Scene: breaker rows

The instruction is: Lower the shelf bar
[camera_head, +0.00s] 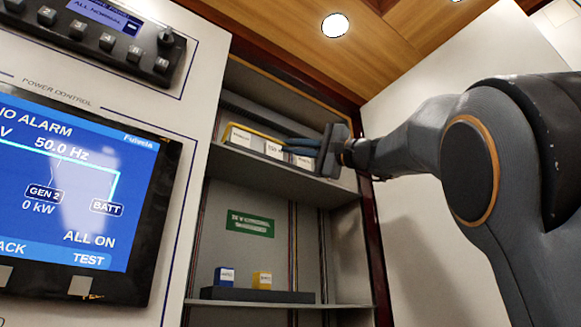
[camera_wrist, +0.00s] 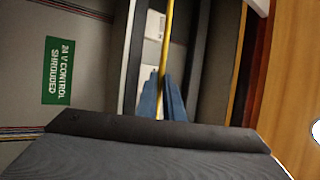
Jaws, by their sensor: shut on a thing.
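The shelf bar (camera_head: 258,133) is a thin yellow rod running along the front of the upper shelf in the open cabinet. It also shows in the wrist view (camera_wrist: 166,40), running up from between my fingers. My gripper (camera_head: 290,146) has blue fingers, which reach the bar from the right. In the wrist view my gripper (camera_wrist: 161,96) is closed around the bar's near end. The bar's far right part is hidden behind my fingers and wrist.
White-labelled boxes (camera_head: 241,137) stand on the upper shelf behind the bar. A green sign (camera_head: 250,223) is on the back wall below. Blue (camera_head: 224,276) and yellow (camera_head: 262,280) blocks sit on a lower dark ledge. A control panel with a screen (camera_head: 75,190) stands left.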

